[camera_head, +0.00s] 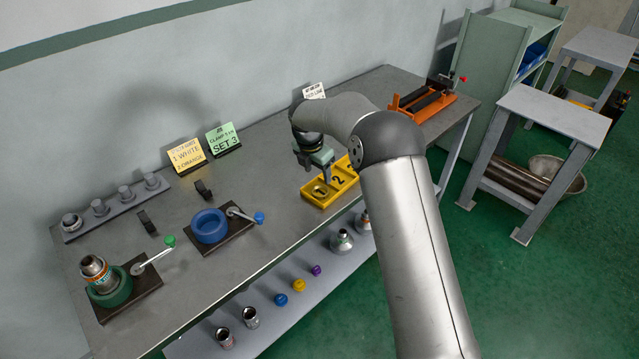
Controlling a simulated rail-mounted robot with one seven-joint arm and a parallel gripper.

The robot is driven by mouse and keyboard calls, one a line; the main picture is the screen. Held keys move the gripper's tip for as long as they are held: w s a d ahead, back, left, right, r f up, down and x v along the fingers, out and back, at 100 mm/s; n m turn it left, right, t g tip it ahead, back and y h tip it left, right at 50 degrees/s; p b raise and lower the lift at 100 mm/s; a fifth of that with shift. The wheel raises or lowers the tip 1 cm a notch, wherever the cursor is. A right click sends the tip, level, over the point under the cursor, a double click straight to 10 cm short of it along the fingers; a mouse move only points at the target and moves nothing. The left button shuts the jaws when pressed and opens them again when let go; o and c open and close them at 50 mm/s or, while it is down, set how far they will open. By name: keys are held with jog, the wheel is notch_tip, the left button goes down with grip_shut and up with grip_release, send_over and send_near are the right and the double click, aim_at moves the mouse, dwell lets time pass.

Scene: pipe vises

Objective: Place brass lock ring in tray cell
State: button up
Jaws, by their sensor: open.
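The yellow tray (342,186) lies near the front edge of the grey workbench, its cells marked with numbers, 2 and 3 showing towards the right. A small brass-coloured ring (320,189) appears to lie in the tray's left cell, the one nearest the front; it is too small to see whether it sits flat. My gripper (316,172) is open just above the tray, over its left part. It looks apart from the ring, and my arm covers the bench to the right of the tray.
A blue ring vise (210,226) and a green vise (108,290) holding a metal pipe stand left on the bench. A grey peg rack (116,208) and sign cards (187,156) line the wall side. An orange vise (422,104) is at the far end. Bare bench lies left of the tray.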

jog(key=r, duration=0.3)
jog(key=s+r, duration=0.1)
jog(key=r, duration=0.1)
jog(key=shift+a, duration=0.3)
jog(key=s+d+r+m, duration=0.5)
jog(key=s+d+m, duration=0.2)
jog(key=s, duration=0.3)
jog(key=s+d+r+m, duration=0.5)
jog(key=s+d+m, duration=0.2)
jog(key=s+d, duration=0.15)
jog(key=s+d+f+m, duration=0.1)
jog(key=s+d+m, duration=0.1)
jog(key=s+m, duration=0.5)
jog(key=s+d+f+m+g+y, duration=0.1)
jog(key=s+m, duration=0.6)
jog(key=s, duration=0.8)
jog(key=shift+s+d+f, duration=0.35)
jog(key=shift+d+f, duration=0.4)
jog(key=shift+d, duration=0.5)
